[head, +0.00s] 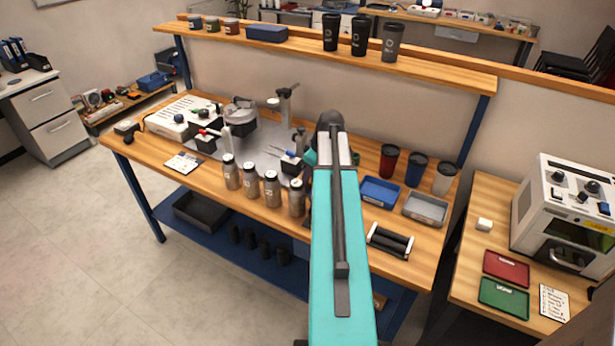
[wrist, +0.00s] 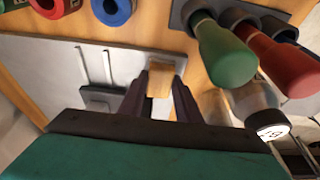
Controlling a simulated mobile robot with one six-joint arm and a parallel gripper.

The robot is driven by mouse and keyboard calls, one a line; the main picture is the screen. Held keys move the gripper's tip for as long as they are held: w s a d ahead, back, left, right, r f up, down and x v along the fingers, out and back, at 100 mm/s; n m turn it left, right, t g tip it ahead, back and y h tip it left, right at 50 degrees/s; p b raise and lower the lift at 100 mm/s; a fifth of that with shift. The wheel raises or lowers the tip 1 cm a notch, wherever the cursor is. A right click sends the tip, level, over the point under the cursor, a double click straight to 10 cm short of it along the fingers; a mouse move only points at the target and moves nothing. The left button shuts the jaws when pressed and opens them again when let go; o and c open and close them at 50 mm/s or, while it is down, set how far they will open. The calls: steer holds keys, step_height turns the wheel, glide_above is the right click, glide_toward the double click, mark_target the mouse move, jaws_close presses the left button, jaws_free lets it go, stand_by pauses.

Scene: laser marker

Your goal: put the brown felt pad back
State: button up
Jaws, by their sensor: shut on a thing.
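In the wrist view my gripper (wrist: 163,93) shows two dark fingers closed on a small tan-brown block, which I take to be the brown felt pad (wrist: 159,77). The pad sits between the fingertips, in front of a grey metal plate (wrist: 45,62). I cannot tell whether it touches the plate. In the head view my teal arm reaches over the workbench (head: 345,263) and hides the gripper and the pad.
Green-handled (wrist: 225,55) and red-handled (wrist: 285,62) tools stand in a dark rack, right of the fingers. Red (wrist: 55,6) and blue (wrist: 112,10) round items lie at upper left. Several steel bottles (head: 271,190), a blue tray (head: 380,192) and a grey tray (head: 426,208) flank my arm.

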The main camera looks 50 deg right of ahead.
steer(key=shift+f, duration=0.1)
steer(key=o, duration=1)
steer(key=shift+b+v, duration=0.9)
steer(key=shift+v, duration=5.2)
